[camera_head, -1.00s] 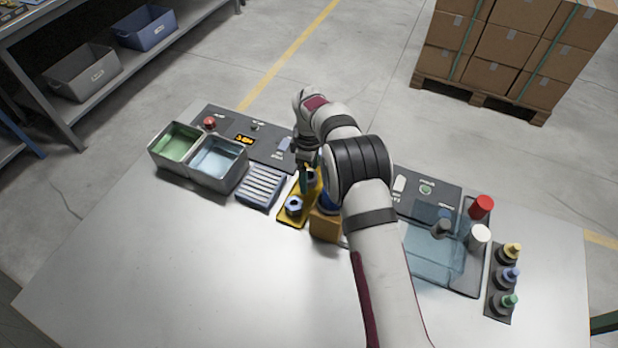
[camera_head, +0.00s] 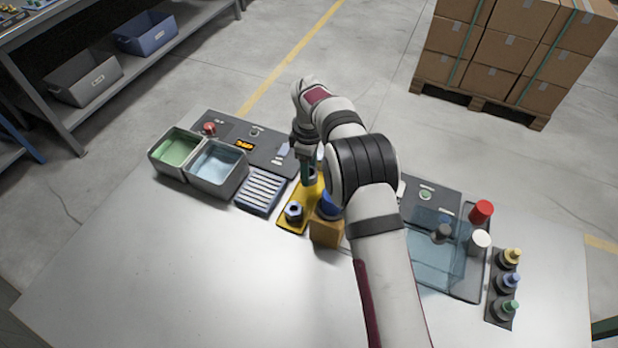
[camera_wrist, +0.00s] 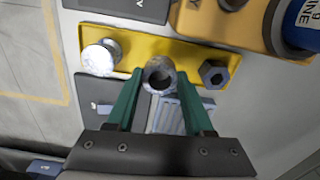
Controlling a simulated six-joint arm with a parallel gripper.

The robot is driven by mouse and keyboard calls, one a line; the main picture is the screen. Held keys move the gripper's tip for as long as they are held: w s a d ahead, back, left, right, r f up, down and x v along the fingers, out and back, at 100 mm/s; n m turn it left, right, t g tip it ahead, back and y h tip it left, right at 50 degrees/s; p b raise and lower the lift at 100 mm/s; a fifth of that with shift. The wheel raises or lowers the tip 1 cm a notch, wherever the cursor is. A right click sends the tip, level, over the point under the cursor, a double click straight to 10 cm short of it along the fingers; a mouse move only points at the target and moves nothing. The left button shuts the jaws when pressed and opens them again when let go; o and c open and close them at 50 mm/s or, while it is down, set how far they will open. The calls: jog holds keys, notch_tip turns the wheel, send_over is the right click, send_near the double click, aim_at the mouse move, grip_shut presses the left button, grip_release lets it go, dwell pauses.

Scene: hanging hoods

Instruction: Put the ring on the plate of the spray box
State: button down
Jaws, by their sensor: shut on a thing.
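My gripper (camera_wrist: 160,78) is shut on the ring (camera_wrist: 158,72), a grey metal hollow piece, in the wrist view. The ring is over the yellow tray (camera_wrist: 135,42); I cannot tell whether it is clear of it. A dark hex nut (camera_wrist: 214,75) and a silver round part (camera_wrist: 100,58) are on the tray, either side of the ring. In the head view my gripper (camera_head: 309,175) points down at the tray's far end, partly hidden by my arm. The spray box (camera_head: 432,262), see-through and bluish, stands right of my arm. Its plate cannot be made out clearly.
Left of the tray are a slotted blue block (camera_head: 262,190) and green and blue bins (camera_head: 218,168). An orange-brown block (camera_head: 326,233) with a blue can (camera_wrist: 300,25) stands close right. Red and white cylinders (camera_head: 480,211) and several bottles (camera_head: 507,282) stand right. The front table is clear.

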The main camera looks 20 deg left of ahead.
jog(key=r, duration=0.6)
jog(key=shift+w+d+r, duration=0.1)
jog(key=shift+d, duration=0.1)
jog(key=s+d+r+m, duration=0.2)
jog(key=d+r+m, duration=0.3)
jog(key=d, duration=0.4)
jog(key=s+d+r+m, duration=0.2)
jog(key=d+r+m, duration=0.3)
jog(key=d, duration=0.4)
jog(key=s+d+r+m, duration=0.2)
jog(key=d+r+m, duration=0.35)
jog(key=d, duration=0.35)
jog(key=shift+s+a+f+n, duration=0.15)
jog(key=shift+a+f+n, duration=1.2)
jog(key=shift+f+n, duration=2.1)
jog(key=shift+s+a+f+n, duration=0.1)
jog(key=shift+a+f+n, duration=1.7)
jog(key=shift+f, duration=2.7)
jog(key=shift+s+a+f+n, duration=0.15)
jog(key=shift+a+f+n, duration=0.7)
jog(key=shift+f+n, duration=2.85)
jog(key=shift+f+m, duration=0.3)
jog(key=shift+f, duration=0.55)
jog(key=shift+c, duration=1)
grip_release()
